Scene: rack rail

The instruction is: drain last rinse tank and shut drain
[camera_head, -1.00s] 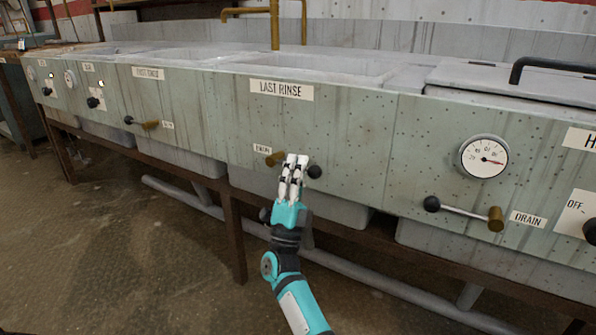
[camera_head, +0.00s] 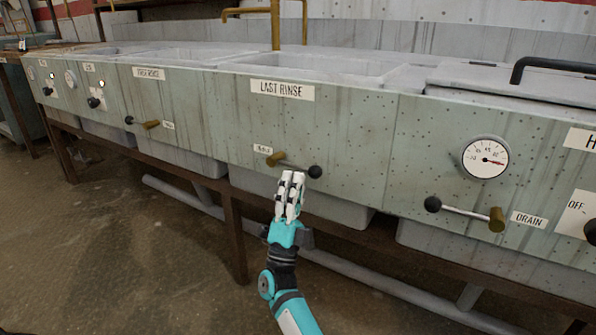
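The last rinse tank (camera_head: 330,64) is a grey basin behind a speckled green-grey panel marked LAST RINSE (camera_head: 282,89). Its drain lever (camera_head: 294,165) runs from a brass valve (camera_head: 274,159) to a black knob (camera_head: 315,172), pointing right and slightly down. A small label (camera_head: 263,149) sits beside the valve. My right gripper (camera_head: 291,176) has white fingers close together and looks shut and empty. It is just below the lever in the picture; whether it touches cannot be told. The water level inside the tank cannot be seen. My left gripper is not in view.
The first rinse lever (camera_head: 140,123) has its knob to the left. At right are a dial (camera_head: 485,157) and another drain lever (camera_head: 464,211) with its knob to the left. A brass tap (camera_head: 275,22) stands behind. A grey pipe (camera_head: 378,283) and frame legs are below; floor at left is clear.

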